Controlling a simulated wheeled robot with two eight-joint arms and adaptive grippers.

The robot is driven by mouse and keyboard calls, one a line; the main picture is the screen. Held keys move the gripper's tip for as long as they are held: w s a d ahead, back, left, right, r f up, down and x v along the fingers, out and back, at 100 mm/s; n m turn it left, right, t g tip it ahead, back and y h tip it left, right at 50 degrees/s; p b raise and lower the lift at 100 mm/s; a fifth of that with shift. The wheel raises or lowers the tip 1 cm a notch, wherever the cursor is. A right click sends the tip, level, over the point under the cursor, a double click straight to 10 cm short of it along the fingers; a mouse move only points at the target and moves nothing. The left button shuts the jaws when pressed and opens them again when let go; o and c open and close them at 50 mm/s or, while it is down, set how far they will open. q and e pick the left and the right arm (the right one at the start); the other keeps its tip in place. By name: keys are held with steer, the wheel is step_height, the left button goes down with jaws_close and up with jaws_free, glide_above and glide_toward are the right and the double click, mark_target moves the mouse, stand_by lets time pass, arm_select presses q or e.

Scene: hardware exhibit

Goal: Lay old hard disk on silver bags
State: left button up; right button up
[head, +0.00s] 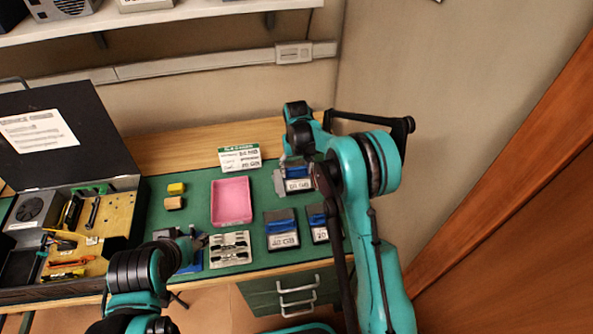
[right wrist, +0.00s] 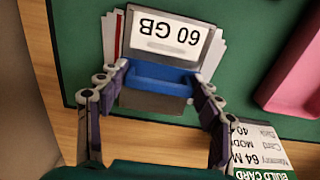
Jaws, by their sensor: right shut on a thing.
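The old hard disk (right wrist: 171,36) carries a "60 GB" label and a blue band. My right gripper (right wrist: 160,76) is shut on it, with one finger at each side. In the head view the disk (head: 298,185) is at the back right of the green mat, partly hidden by my right arm. The pale silver bags (right wrist: 111,38) fan out under the disk, showing past both sides. Whether the disk rests fully on them I cannot tell. My left gripper (head: 196,241) is low at front centre, away from the disk; its jaw opening is unclear.
Two more labelled drives (head: 282,230) lie in front of the bags. A pink tray (head: 231,202), a build card (head: 240,158) and a silver rack (head: 230,250) are to the left. An open black case (head: 122,215) fills the far left. A wall closes the right side.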

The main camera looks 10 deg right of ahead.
steer(key=shift+r, duration=0.15)
steer(key=o, duration=0.9)
steer(key=shift+f, duration=0.2)
steer(key=shift+c, duration=0.2)
